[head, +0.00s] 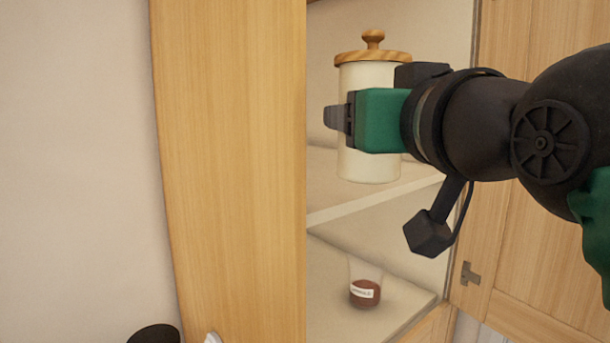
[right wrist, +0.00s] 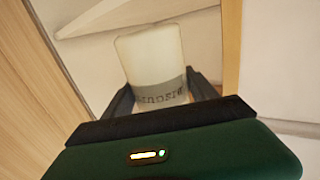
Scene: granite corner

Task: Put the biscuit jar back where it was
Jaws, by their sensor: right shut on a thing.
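The biscuit jar (head: 365,165) is cream with a wooden knobbed lid, upright at the upper shelf (head: 385,196) of the open cupboard. In the right wrist view the jar (right wrist: 152,60) shows its lettered label between the fingers. My right gripper (head: 340,118) reaches in from the right and is shut on the jar's body. In the right wrist view this gripper (right wrist: 160,100) has a finger on each side of it. I cannot tell whether the jar's base touches the shelf. My left gripper is not in view.
A small glass (head: 365,285) with brown contents and a label stands on the lower shelf (head: 330,282). A wooden cupboard door (head: 230,170) stands left of the opening, and another door (head: 540,270) stands open on the right.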

